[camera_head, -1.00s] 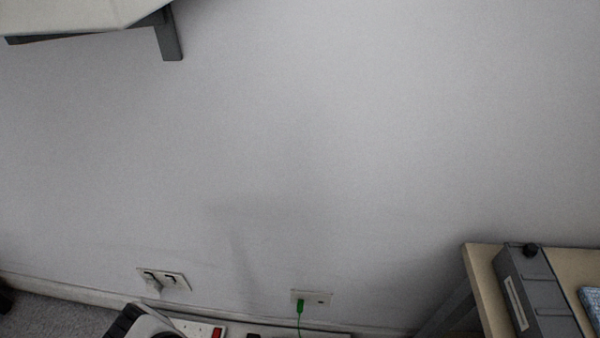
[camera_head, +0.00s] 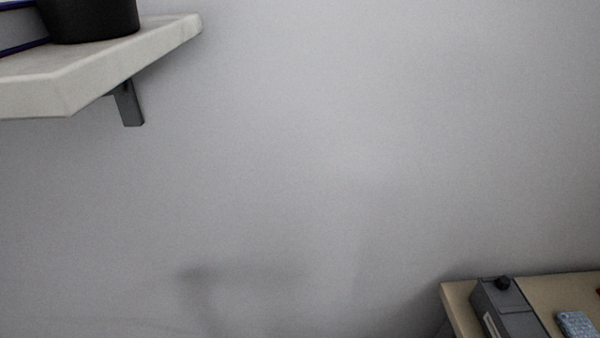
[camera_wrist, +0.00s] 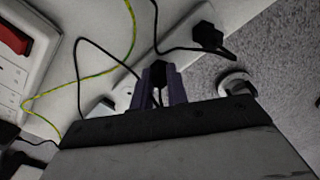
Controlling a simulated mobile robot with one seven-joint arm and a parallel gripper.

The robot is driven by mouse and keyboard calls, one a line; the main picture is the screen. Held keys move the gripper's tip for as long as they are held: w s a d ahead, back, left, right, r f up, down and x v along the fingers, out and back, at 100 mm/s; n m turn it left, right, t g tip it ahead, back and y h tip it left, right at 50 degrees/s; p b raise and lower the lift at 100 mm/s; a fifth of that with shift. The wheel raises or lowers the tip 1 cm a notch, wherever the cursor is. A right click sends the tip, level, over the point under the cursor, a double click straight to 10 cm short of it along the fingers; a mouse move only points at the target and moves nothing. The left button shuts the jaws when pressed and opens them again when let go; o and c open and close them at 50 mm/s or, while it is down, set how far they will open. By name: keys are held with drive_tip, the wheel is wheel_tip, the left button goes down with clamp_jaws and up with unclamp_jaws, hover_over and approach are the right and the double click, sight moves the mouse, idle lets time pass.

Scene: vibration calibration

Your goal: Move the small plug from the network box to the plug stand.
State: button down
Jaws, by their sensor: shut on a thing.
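In the wrist view my gripper (camera_wrist: 158,86) points away from the camera with its two dark purple fingers close together. It is shut on a small black plug (camera_wrist: 159,70) with a thin black cable trailing from it. The fingers are in front of a white socket strip (camera_wrist: 128,90), and I cannot tell whether the plug touches it. I cannot make out the network box or the plug stand for certain in either view. My gripper is not in the head view.
Another black plug (camera_wrist: 208,36) and a white round piece (camera_wrist: 237,84) are near the strip. A yellow-green cable (camera_wrist: 107,68) crosses the left. A red switch (camera_wrist: 14,38) is far left. The head view shows a shelf (camera_head: 95,75) and a table (camera_head: 457,300) with a grey box (camera_head: 512,312).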

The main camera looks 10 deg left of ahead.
idle(0.3)
drive_tip(key=c, duration=1.3)
unclamp_jaws()
drive_tip(key=shift+r, duration=0.1)
drive_tip(key=shift+r+p, duration=2.4)
drive_tip(key=shift+p, duration=0.2)
